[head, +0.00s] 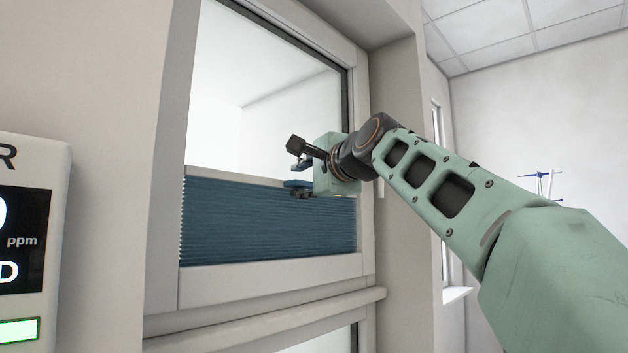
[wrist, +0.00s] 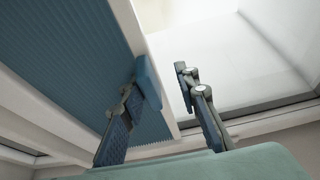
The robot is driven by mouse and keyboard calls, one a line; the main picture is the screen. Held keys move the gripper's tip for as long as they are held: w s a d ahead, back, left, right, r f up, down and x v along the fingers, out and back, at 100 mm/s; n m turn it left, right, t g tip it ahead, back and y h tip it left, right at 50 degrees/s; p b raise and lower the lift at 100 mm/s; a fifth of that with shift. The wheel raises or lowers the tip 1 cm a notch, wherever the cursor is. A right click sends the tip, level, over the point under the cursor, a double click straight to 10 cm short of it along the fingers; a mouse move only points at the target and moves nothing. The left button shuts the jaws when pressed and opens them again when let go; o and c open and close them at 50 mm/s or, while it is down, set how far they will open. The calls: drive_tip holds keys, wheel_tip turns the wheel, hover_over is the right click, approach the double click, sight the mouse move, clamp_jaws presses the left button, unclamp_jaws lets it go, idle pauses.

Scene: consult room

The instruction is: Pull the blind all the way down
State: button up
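The blind (head: 260,225) is blue and pleated, and covers the lower part of the window in the head view. Its pale rail (head: 220,178) runs along the cloth's upper edge, with bare glass above. My gripper (head: 297,168) is open at the rail's height, toward the right part of the window. The left finger overlaps the blue cloth (wrist: 65,45) and the rail's edge; the right finger is over the glass side. I cannot tell whether either finger touches the rail.
The window's bottom frame (head: 270,278) lies below the cloth, and a horizontal bar (head: 270,314) runs beneath it. A wall-mounted display (head: 25,240) is at the left. The right window jamb (head: 400,100) stands close behind my arm. The glass above the rail is clear.

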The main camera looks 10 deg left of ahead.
drive_tip(key=shift+s+d, duration=0.1)
drive_tip(key=b+v, duration=0.5)
drive_tip(key=v, duration=0.7)
idle(1.0)
drive_tip(key=shift+s, duration=0.1)
